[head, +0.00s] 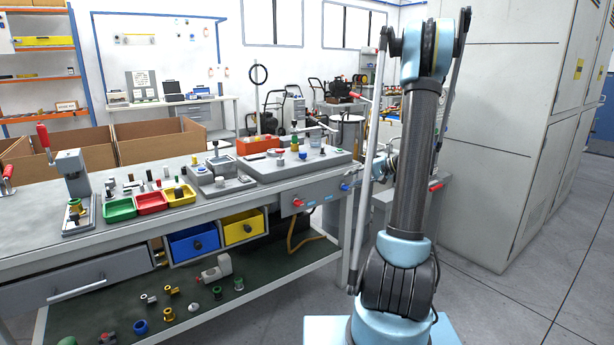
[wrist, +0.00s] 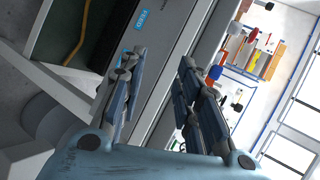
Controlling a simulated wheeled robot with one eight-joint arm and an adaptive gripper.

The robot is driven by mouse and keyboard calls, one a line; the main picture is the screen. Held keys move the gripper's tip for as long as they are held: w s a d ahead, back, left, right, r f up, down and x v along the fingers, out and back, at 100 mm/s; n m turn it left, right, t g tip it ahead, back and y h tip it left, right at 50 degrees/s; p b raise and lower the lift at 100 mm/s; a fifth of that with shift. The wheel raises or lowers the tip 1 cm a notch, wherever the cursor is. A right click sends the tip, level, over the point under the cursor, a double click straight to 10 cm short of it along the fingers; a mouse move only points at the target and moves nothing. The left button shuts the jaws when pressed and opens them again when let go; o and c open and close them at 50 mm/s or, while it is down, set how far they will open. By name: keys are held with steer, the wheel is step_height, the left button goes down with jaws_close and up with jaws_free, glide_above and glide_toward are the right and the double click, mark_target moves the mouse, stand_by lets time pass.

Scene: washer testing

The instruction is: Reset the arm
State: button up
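My arm (head: 410,170) stands upright at the right of the head view, with its upper part bent over behind the column. My gripper (wrist: 162,60) shows in the wrist view with its two dark blue-grey fingers apart and nothing between them. In the head view the gripper is mostly hidden behind my arm, near the right end of the workbench (head: 245,192). The bench's grey front panel shows behind the fingers in the wrist view; I cannot tell the exact distance.
The bench carries a press (head: 73,180), a green tray (head: 119,209), a red tray (head: 151,203), a yellow tray (head: 179,195) and a grey test fixture (head: 290,163). Tall grey cabinets (head: 510,120) stand at the right. Floor (head: 500,300) is clear at the front right.

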steer(key=s+a+r+n+g+h, duration=0.1)
steer(key=s+a+h, duration=0.2)
steer(key=s, duration=0.8)
steer(key=s+a+r+n+g+h, duration=0.1)
steer(key=s+a+r+g+h, duration=0.15)
steer(key=s, duration=0.95)
steer(key=s+d+f+n+h, duration=0.1)
steer(key=s+f+h, duration=0.1)
steer(key=s, duration=0.4)
steer(key=s+d+f+n+h, duration=0.1)
steer(key=s+d+f+h, duration=0.1)
steer(key=s, duration=0.5)
steer(key=s+d+f+n+h, duration=0.1)
steer(key=s+d+f+h, duration=0.1)
steer(key=s+f, duration=0.2)
steer(key=s, duration=0.2)
steer(key=shift+s, duration=0.3)
